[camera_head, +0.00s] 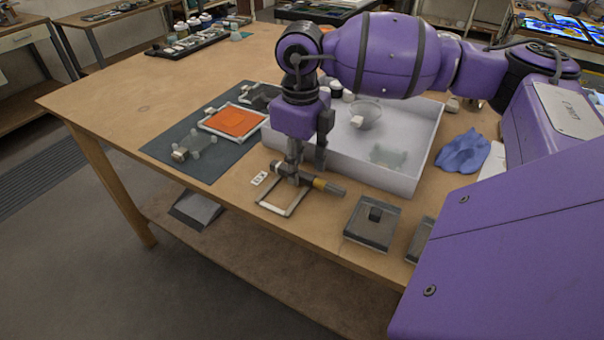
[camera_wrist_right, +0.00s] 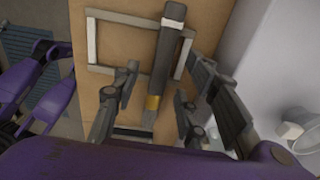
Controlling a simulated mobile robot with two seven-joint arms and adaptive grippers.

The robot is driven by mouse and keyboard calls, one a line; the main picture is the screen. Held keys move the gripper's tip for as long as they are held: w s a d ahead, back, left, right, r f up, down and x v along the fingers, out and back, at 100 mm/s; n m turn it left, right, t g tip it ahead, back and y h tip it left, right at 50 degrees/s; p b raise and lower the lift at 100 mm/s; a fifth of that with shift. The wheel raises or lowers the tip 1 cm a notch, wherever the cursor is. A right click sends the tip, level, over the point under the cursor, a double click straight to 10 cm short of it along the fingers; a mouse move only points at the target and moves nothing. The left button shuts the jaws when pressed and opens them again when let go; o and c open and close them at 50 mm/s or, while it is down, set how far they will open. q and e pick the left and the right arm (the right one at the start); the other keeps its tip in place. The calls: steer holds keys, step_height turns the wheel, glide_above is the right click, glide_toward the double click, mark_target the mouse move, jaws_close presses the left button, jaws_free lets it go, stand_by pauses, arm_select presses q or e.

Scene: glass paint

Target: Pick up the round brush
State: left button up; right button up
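The round brush (camera_head: 330,187) has a dark handle with a gold band. It lies across a small pale rectangular frame (camera_head: 291,209) near the table's front edge. In the right wrist view the brush (camera_wrist_right: 163,70) runs nearly upright in the picture, over the frame (camera_wrist_right: 91,42). My right gripper (camera_head: 305,168) is directed down at the brush. In the wrist view its fingers (camera_wrist_right: 160,85) are apart, one on each side of the brush, with visible gaps. The brush's far end in the head view is partly hidden by the gripper.
A white tray (camera_head: 425,150) with a glass bowl (camera_head: 367,114) stands right behind the gripper. A dark mat (camera_head: 165,148) with an orange framed panel (camera_head: 233,121) lies left. A dark square block (camera_head: 372,224) and a blue cloth (camera_head: 463,153) lie right.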

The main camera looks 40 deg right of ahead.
steer(key=shift+f, duration=0.6)
jaws_close()
steer(key=shift+r, duration=0.1)
steer(key=shift+r, duration=0.45)
step_height(320, 180, up, 2)
steer(key=shift+a+r, duration=0.1)
steer(key=shift+r, duration=0.15)
steer(key=s+a+r, duration=0.9)
steer(key=s, duration=0.1)
steer(key=shift+s+a+r+b, duration=0.15)
steer(key=shift+a+r+b, duration=0.1)
steer(key=shift+b, duration=0.2)
